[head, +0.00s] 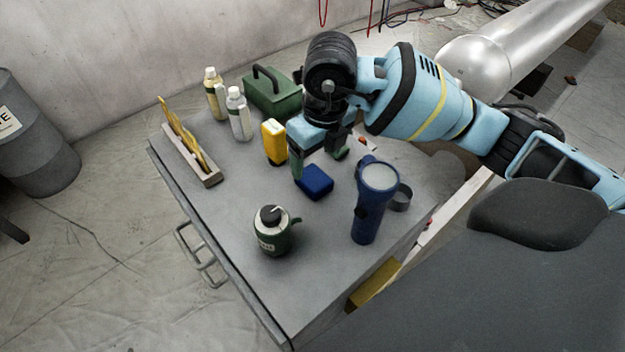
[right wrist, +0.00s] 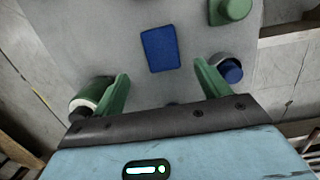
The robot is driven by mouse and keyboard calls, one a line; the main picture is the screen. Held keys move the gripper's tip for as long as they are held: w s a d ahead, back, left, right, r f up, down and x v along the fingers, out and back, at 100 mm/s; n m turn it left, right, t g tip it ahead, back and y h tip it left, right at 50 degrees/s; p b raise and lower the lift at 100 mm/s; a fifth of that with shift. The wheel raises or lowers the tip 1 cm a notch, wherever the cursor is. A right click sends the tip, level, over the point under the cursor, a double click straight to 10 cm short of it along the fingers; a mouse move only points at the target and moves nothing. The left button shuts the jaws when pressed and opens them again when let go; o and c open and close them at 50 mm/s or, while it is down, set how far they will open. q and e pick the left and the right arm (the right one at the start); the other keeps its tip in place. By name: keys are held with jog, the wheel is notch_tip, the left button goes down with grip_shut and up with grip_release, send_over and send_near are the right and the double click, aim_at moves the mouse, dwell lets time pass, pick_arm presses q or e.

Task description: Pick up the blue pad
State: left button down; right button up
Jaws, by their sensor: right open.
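The blue pad (head: 315,181) is a small, flat-topped block lying on the grey table top. It also shows in the right wrist view (right wrist: 161,48), ahead of and between my fingers, turned slightly. My right gripper (head: 318,160) comes in from the upper right and hangs over the table just behind the pad. Its green-tipped fingers are spread with nothing between them, and the left finger partly overlaps the view near the pad's edge. In the right wrist view the open fingers (right wrist: 161,75) lie on either side of the pad's near end. My left gripper does not show.
A blue flashlight (head: 367,205) stands right of the pad, and a green canister (head: 272,235) stands in front-left. A yellow item (head: 274,142), two bottles (head: 239,115), a green toolbox (head: 273,95) and a wooden holder (head: 192,155) stand behind and left. The table's front-left is clear.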

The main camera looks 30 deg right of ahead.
aim_at(314, 177)
jog(key=shift+w+d+f+b, duration=0.15)
jog(key=shift+w+f, duration=0.15)
jog(key=shift+f, duration=1.45)
jog(key=shift+w+a+f+b, duration=0.15)
jog(key=shift+w+f, duration=0.15)
jog(key=shift+f, duration=1.45)
jog(key=shift+d, duration=0.1)
jog(key=c, duration=1)
jog(key=shift+r, duration=0.25)
jog(key=shift+c, duration=0.2)
notch_tip(314, 177, up, 10)
jog(key=shift+f+p, duration=0.2)
jog(key=shift+p, duration=0.25)
